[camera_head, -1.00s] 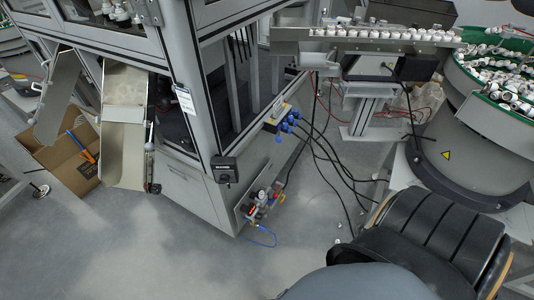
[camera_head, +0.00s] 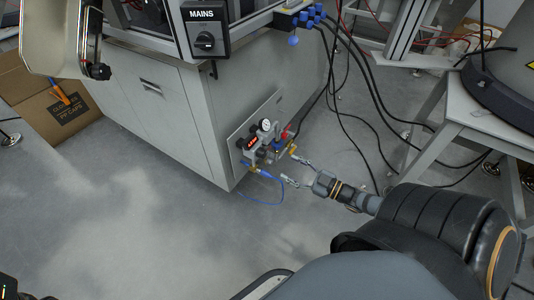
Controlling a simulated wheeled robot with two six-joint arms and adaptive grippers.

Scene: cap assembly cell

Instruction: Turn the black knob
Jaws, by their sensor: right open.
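A black rotary knob (camera_head: 205,41) sits on the dark switch box (camera_head: 222,30) labelled MAINS, at the cabinet's upper corner in the head view. Lower on the cabinet is a pneumatic unit (camera_head: 262,140) with a round gauge, red and blue fittings and small dark parts. I cannot tell whether one of these is also a black knob. My right gripper (camera_head: 289,168) is open and empty, its two fingers pointing left toward the pneumatic unit. It appears just right of the unit, apart from it.
A blue air hose (camera_head: 264,202) loops on the floor below the unit. Black cables (camera_head: 350,130) hang and trail behind my right gripper. A grey stand (camera_head: 440,140) is at right. A cardboard box (camera_head: 60,112) stands at left. The floor in front is clear.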

